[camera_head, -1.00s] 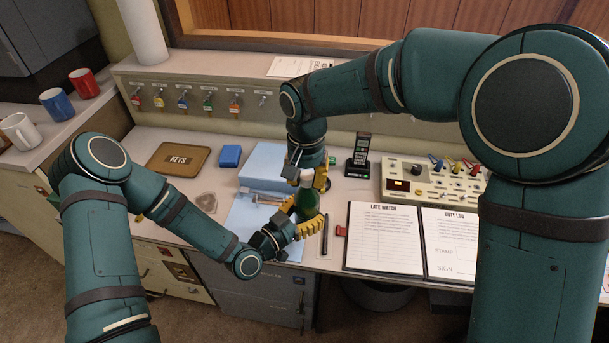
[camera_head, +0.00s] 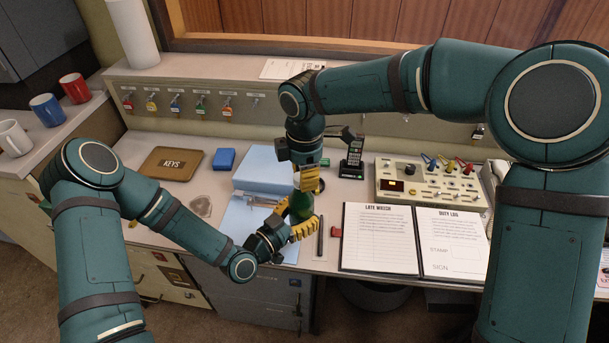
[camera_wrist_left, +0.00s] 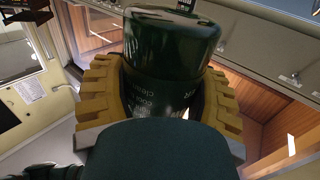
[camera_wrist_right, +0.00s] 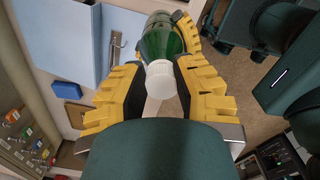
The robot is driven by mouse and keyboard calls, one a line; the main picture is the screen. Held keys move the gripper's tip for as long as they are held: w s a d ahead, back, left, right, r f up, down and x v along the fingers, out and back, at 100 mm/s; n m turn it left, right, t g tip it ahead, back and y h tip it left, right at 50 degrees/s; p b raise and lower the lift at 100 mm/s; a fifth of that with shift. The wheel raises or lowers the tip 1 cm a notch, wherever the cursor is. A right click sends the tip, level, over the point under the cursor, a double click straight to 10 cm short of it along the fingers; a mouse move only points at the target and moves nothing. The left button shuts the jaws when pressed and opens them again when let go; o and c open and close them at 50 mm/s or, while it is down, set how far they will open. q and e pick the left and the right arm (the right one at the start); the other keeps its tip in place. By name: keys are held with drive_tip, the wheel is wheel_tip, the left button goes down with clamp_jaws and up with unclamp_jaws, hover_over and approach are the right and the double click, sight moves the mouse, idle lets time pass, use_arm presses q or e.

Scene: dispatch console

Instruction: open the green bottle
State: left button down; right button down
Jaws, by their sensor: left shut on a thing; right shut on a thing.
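The green bottle (camera_head: 300,206) is held just above the front part of the desk. My left gripper (camera_head: 296,226) is shut around its body from the lower left; in the left wrist view the dark glass (camera_wrist_left: 170,45) and a printed label sit between the fingers. My right gripper (camera_head: 307,180) comes down from above and is shut on the white cap (camera_wrist_right: 161,79). In the right wrist view the cap is between the fingers, at the end of the bottle's neck. In the head view the fingers hide the cap.
A light blue block (camera_head: 262,168) and pale blue sheet lie left of the bottle. A pen (camera_head: 320,238) and open log book (camera_head: 379,237) lie right. A handset (camera_head: 353,158) and control panel (camera_head: 430,182) stand behind. A KEYS tray (camera_head: 172,163) is at left.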

drive_tip(key=n, duration=0.5)
drive_tip(key=shift+w+a, duration=0.1)
drive_tip(key=shift+w, duration=0.1)
drive_tip(key=c, duration=0.8)
unclamp_jaws()
drive_tip(key=shift+r, duration=0.1)
